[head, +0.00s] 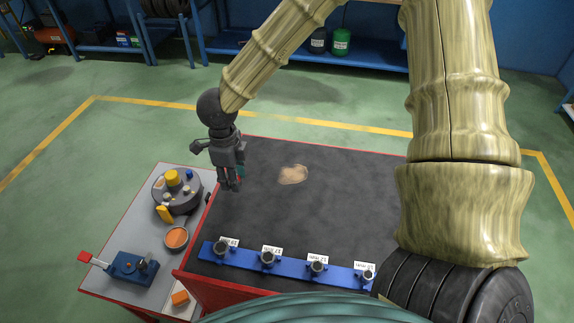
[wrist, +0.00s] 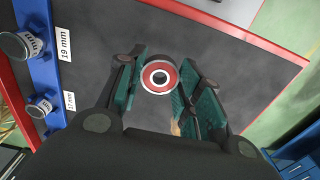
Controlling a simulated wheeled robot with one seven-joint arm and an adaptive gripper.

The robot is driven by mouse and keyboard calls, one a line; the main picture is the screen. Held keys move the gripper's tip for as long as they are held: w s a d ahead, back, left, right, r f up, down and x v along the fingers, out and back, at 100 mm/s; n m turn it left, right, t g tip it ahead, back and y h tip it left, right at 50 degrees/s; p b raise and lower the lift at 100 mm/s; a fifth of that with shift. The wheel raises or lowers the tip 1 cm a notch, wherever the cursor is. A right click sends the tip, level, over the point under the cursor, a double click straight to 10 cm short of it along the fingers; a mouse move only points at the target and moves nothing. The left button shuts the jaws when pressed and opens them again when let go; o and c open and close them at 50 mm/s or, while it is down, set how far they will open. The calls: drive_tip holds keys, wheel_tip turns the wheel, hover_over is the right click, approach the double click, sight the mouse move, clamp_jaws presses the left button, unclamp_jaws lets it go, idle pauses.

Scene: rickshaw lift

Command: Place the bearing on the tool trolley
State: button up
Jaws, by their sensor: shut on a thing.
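My gripper (head: 230,180) hangs over the left part of the tool trolley (head: 330,185), which has a dark mat top and red edges. In the wrist view the gripper (wrist: 158,85) is shut on the bearing (wrist: 159,77), a small round part with a red ring, a pale rim and a dark centre hole. The bearing sits between the teal finger pads. The trolley's dark top (wrist: 225,70) shows beneath it in the wrist view. In the head view the gripper hides the bearing, and its height above the top is hard to tell.
A blue socket rack (head: 290,268) lies along the trolley's near edge. A tan stain (head: 293,174) marks the mat. A grey bench (head: 130,225) at left holds a round dark part (head: 177,190), an orange-topped tin (head: 176,238) and a blue vice (head: 130,267). The mat's middle is clear.

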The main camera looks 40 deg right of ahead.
drive_tip(key=m, duration=0.1)
drive_tip(key=s+m, duration=0.1)
drive_tip(key=m, duration=0.2)
drive_tip(key=shift+s+d, duration=0.15)
drive_tip(key=shift+d, duration=0.1)
drive_tip(key=m, duration=0.2)
drive_tip(key=s+m+b, duration=0.1)
drive_tip(key=shift+s+d+m, duration=0.1)
drive_tip(key=shift+d+m, duration=0.15)
drive_tip(key=shift+m, duration=0.05)
drive_tip(key=m, duration=0.1)
drive_tip(key=s+m, duration=0.1)
drive_tip(key=m, duration=0.1)
drive_tip(key=shift+s+d+m, duration=0.15)
drive_tip(key=shift+d+m, duration=0.1)
drive_tip(key=shift+m, duration=0.15)
drive_tip(key=m, duration=0.2)
drive_tip(key=s+m, duration=0.1)
drive_tip(key=shift+s+d+m+b, duration=0.1)
drive_tip(key=shift+d+m+b, duration=0.15)
drive_tip(key=shift+m+b, duration=0.1)
drive_tip(key=p, duration=0.6)
hover_over(251, 162)
drive_tip(key=shift+d+f, duration=0.1)
drive_tip(key=shift+f, duration=0.55)
drive_tip(key=shift+f+p, duration=0.9)
drive_tip(key=shift+f, duration=0.95)
drive_tip(key=shift+f, duration=0.2)
drive_tip(key=o, duration=1)
drive_tip(key=shift+o, duration=0.2)
